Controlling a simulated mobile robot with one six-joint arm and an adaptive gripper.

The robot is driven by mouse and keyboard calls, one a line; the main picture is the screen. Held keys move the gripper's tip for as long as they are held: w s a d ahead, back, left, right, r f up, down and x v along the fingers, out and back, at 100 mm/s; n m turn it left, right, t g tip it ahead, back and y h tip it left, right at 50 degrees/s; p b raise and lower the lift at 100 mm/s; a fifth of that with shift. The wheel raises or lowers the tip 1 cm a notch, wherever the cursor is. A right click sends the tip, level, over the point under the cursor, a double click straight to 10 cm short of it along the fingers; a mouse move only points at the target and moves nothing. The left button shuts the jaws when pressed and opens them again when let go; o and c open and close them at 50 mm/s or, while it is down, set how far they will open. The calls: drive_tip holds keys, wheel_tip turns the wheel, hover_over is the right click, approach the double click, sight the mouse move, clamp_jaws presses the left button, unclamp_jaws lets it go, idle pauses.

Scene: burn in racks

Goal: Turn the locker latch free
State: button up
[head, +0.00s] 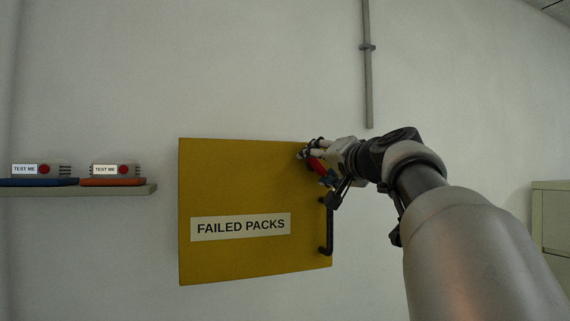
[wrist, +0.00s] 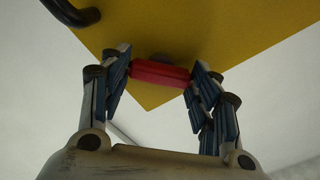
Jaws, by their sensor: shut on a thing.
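The yellow locker door (head: 235,180), labelled FAILED PACKS, is on the wall and appears closed. The red latch (head: 316,164) is near its upper right corner, partly hidden by my gripper (head: 314,160). In the wrist view the red latch (wrist: 160,73) lies between the two blue-padded fingers of my gripper (wrist: 161,76), which are shut on its ends. A dark round piece shows behind the latch against the door. The black door handle (head: 327,228) is below the latch on the right edge; part of a dark handle also shows in the wrist view (wrist: 72,12).
A shelf (head: 110,190) at the left holds two TEST ME packs (head: 40,169) on blue and orange trays. A conduit (head: 367,70) runs down the wall above my arm. A pale cabinet (head: 552,215) stands at the right edge.

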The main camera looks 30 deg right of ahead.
drive_tip(key=m, duration=0.3)
drive_tip(key=shift+m+p, duration=0.7)
drive_tip(key=shift+m, duration=1.4)
drive_tip(key=o, duration=1)
drive_tip(key=shift+o, duration=0.2)
drive_tip(key=v, duration=0.7)
drive_tip(key=shift+s, duration=0.25)
